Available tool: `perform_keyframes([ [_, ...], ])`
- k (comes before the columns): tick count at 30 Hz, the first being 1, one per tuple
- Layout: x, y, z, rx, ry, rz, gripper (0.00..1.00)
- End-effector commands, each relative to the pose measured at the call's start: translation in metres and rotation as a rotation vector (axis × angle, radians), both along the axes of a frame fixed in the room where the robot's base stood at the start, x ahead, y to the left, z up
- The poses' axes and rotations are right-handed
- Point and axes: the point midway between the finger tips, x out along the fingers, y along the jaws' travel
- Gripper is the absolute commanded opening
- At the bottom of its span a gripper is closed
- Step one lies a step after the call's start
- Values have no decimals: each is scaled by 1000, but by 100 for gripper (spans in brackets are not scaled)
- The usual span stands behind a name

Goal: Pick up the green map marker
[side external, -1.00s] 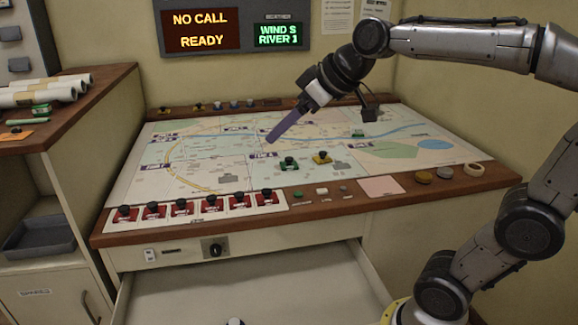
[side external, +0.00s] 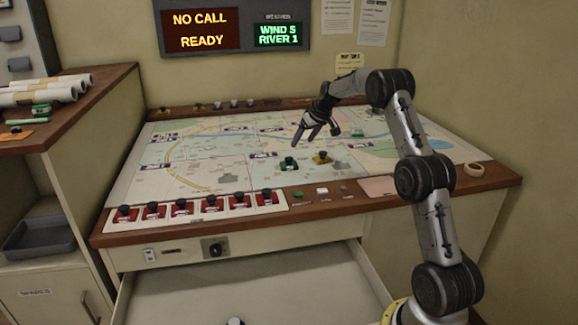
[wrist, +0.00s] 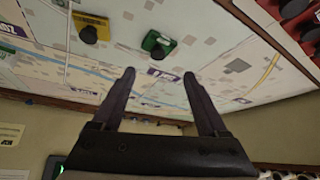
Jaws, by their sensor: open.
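The green map marker (side external: 289,164), with a black knob on top, stands on the map table (side external: 215,150). In the wrist view it (wrist: 160,42) appears beyond the fingertips, roughly in line with the gap between them. My gripper (side external: 305,142) is over the map, further back than the marker in the side view, and apart from it. Its two fingers (wrist: 159,73) are open with nothing between them. A yellow marker (side external: 321,158) with a black knob stands just right of the green one, and also shows in the wrist view (wrist: 91,27).
A row of red markers (side external: 182,208) lines the front left edge of the map. Another green item (side external: 39,110) lies on the left cabinet by paper rolls. A tape roll (side external: 474,169) sits at the right edge. An open drawer (side external: 250,285) juts out below.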

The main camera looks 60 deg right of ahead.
Motion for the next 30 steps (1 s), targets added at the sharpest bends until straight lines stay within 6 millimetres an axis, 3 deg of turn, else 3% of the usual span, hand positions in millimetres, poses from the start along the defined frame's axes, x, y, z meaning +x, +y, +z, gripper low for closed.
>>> perform_keyframes([
  [13,34,-17,-58,0,-1,-6,76],
  [23,46,-22,-73,-2,-2,-4,76],
  [30,67,-30,-90,-3,-2,-5,76],
])
